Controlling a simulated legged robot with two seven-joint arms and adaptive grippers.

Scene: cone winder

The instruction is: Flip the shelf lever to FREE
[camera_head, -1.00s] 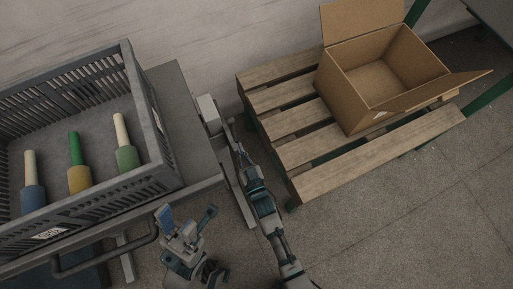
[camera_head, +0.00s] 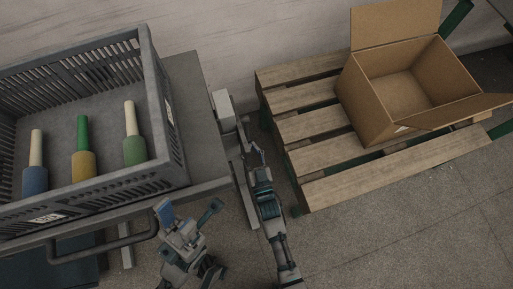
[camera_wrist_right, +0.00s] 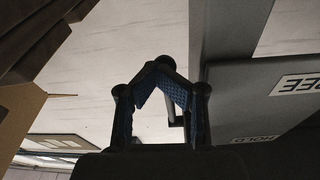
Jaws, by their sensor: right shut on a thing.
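My right gripper (camera_head: 257,154) is beside the narrow grey shelf post, to the right of the crate. In the right wrist view my right gripper (camera_wrist_right: 160,66) has its blue-padded fingers drawn together at the tips. They are shut on the shelf lever, a thin bar (camera_wrist_right: 173,110) that shows only in part between the fingers. Beside it, a dark grey panel (camera_wrist_right: 225,102) carries an upside-down FREE label (camera_wrist_right: 302,85) and a HOLD label (camera_wrist_right: 252,139). My left gripper (camera_head: 189,210) is open and empty below the crate's lower right corner, its fingers apart.
A grey crate (camera_head: 172,120) with several coloured cones stands on the table at left. A slatted wooden pallet (camera_head: 350,184) bears an open cardboard box (camera_head: 369,110) at right. A dark handle bar (camera_head: 100,247) runs below the crate. Floor is clear at lower right.

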